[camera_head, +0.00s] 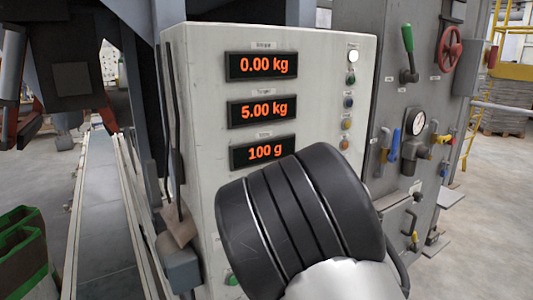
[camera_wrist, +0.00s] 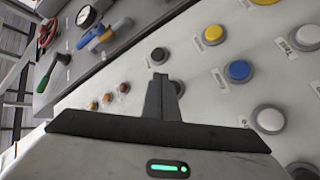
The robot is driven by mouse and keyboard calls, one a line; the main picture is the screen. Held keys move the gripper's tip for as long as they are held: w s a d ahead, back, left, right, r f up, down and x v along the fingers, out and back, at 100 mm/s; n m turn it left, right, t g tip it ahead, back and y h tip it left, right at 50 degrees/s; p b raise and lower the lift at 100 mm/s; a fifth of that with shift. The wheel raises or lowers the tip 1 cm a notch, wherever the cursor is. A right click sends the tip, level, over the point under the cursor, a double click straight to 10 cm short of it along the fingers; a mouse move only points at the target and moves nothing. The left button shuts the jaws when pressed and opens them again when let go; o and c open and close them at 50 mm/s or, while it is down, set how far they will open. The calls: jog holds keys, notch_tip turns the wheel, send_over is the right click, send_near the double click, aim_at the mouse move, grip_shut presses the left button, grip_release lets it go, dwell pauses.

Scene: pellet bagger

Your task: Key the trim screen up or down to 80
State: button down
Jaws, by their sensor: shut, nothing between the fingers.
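The trim screen (camera_head: 263,152) is the lowest of three orange-lit displays on the pale cabinet (camera_head: 205,110) in the head view, and it reads 100 g. Its small label is hard to read. The displays above read 0.00 kg (camera_head: 261,65) and 5.00 kg (camera_head: 262,111). In the wrist view my gripper (camera_wrist: 165,82) is shut and empty, its fingertips over the button panel. My arm hides the gripper and lower panel in the head view.
A column of small buttons (camera_head: 348,102) runs down the cabinet's right side. A conveyor (camera_head: 105,220) and green crates (camera_head: 22,250) are at left.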

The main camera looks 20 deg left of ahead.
jog(key=s+d, duration=0.2)
jog(key=d, duration=0.1)
jog(key=shift+s+d, duration=0.3)
jog(key=shift+s, duration=0.1)
jog(key=shift+w, duration=0.1)
dwell(2.0)
